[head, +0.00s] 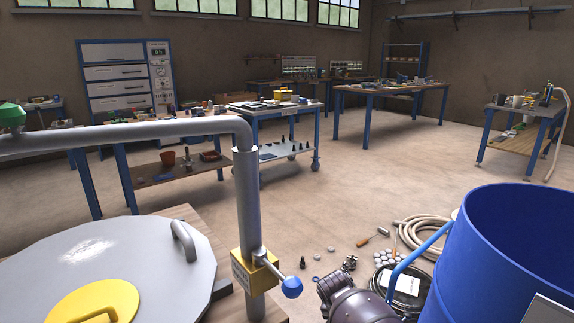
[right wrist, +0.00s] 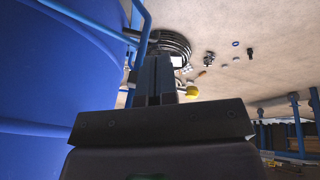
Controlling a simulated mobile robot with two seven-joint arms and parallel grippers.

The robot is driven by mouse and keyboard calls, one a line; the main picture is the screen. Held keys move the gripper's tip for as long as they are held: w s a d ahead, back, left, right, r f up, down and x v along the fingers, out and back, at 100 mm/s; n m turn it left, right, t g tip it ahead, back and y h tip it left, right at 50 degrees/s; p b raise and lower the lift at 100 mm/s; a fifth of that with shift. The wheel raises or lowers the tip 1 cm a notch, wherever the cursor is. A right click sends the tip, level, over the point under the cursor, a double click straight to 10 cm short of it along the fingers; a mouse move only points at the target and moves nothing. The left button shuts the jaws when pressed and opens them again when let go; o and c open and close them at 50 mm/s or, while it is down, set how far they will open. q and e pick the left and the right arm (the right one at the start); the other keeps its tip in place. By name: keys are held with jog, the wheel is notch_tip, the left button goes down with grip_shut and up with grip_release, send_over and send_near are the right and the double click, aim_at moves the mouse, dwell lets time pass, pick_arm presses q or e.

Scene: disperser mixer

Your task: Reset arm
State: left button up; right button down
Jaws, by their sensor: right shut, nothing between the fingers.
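My right gripper (right wrist: 155,65) shows in the right wrist view, with its two dark fingers together and nothing between them. It hangs over the floor, close beside the blue drum (right wrist: 50,90), which fills the left of that view. In the head view the blue drum (head: 505,245) stands at the lower right, open at the top. I cannot make out the right gripper in the head view. My left gripper is not in view.
A round grey lid (head: 130,255) with a handle lies at the lower left. A grey pipe (head: 246,195) with a blue-knobbed valve (head: 291,287) stands beside it. A coiled hose (head: 425,235) and small parts lie on the floor. The middle floor is clear, with workbenches (head: 390,88) behind.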

jog(key=s+d+f+n+t+y+p, duration=0.2)
jog(key=s+d+p, duration=0.1)
jog(key=s, duration=0.8)
jog(key=s+d+f+n+t+y+p, duration=0.1)
jog(key=s+d+n+t+p, duration=0.15)
jog(key=s, duration=0.95)
pick_arm(q)
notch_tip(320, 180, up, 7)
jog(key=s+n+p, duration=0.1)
jog(key=p, duration=0.4)
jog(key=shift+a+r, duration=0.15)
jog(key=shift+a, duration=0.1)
pick_arm(e)
jog(key=s+d+r+t, duration=0.1)
jog(key=s+r, duration=0.3)
jog(key=s, duration=0.4)
jog(key=s+d+r+n+t, duration=0.1)
jog(key=s+d+r+t, duration=0.1)
jog(key=s+r, duration=0.3)
jog(key=s+d+r+n+t, duration=0.1)
jog(key=s+d+r, duration=0.2)
jog(key=s, duration=0.8)
notch_tip(320, 180, up, 2)
jog(key=shift+s+r+t, duration=0.2)
jog(key=shift+r+t, duration=0.05)
jog(key=shift+t, duration=0.1)
